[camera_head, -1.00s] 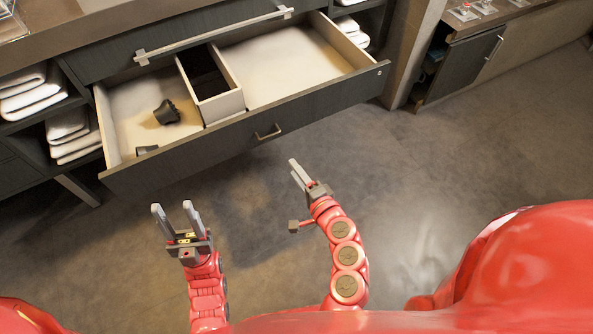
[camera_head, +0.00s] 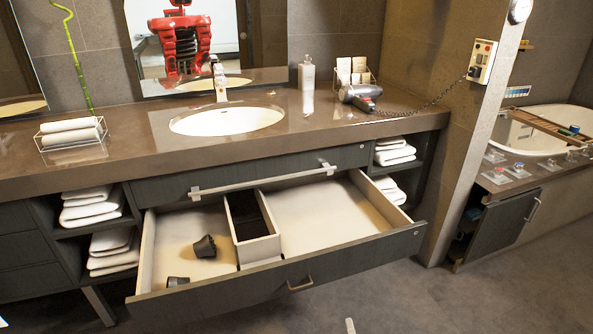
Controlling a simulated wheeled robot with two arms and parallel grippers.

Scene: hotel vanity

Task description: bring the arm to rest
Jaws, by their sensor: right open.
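Only a small grey fingertip of my right gripper (camera_head: 350,326) shows, at the bottom edge of the head view. It is open, in front of the pulled-out drawer (camera_head: 365,255) and below its handle, apart from it and with nothing seen in it. The rest of my right arm is out of frame.
The open drawer juts out, holding two small dark pieces (camera_head: 204,246) and a divider box (camera_head: 252,230). On the counter are a basin (camera_head: 228,120), a hair dryer (camera_head: 360,96) and a soap bottle (camera_head: 307,77). Folded towels (camera_head: 92,207) fill the side shelves. Floor is clear at right.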

